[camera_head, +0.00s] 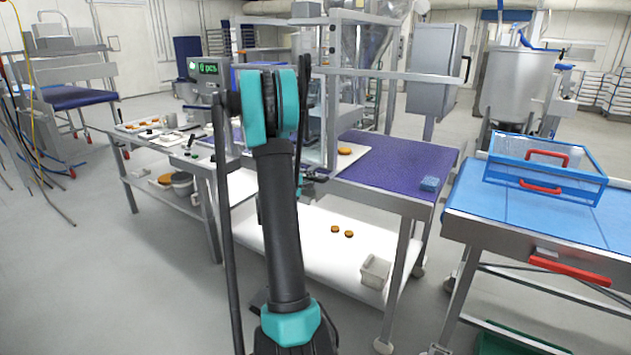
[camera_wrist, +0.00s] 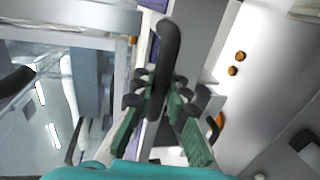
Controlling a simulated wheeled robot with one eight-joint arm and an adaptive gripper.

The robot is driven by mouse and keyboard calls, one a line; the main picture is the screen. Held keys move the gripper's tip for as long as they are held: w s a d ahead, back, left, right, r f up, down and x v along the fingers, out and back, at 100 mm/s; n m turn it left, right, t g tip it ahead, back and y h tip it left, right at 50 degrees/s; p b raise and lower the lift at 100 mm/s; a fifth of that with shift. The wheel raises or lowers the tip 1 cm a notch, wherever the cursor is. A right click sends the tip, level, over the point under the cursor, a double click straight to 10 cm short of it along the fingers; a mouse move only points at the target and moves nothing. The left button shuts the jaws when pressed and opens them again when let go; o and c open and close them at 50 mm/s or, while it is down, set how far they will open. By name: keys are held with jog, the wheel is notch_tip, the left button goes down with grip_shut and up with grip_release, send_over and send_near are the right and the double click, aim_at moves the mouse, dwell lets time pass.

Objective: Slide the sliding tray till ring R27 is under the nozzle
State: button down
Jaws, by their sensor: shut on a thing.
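My gripper (camera_wrist: 162,95) is shut on a black upright handle (camera_wrist: 168,45) in the wrist view. The gripper is mostly hidden behind my arm in the head view. A white board (camera_head: 352,165), which may be part of the sliding tray, lies on the table under the clear-walled machine, with an orange-brown round (camera_head: 344,151) near its right end. My arm covers the middle of the machine. I cannot make out the nozzle, ring R27 or any ring label.
A display (camera_head: 209,67) reads "6 pcs". The purple table top (camera_head: 395,165) carries a blue sponge (camera_head: 429,184). A blue-topped table (camera_head: 545,215) stands at right; grey floor is open at left.

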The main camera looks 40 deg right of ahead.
jog(key=w+a, duration=0.3)
jog(key=w, duration=0.4)
jog(key=w+a, duration=0.3)
jog(key=w, duration=0.5)
jog(key=shift+a, duration=0.2)
jog(key=shift+w, duration=0.1)
jog(key=c, duration=1.5)
grip_release()
jog(key=v, duration=1.2)
jog(key=shift+f, duration=0.1)
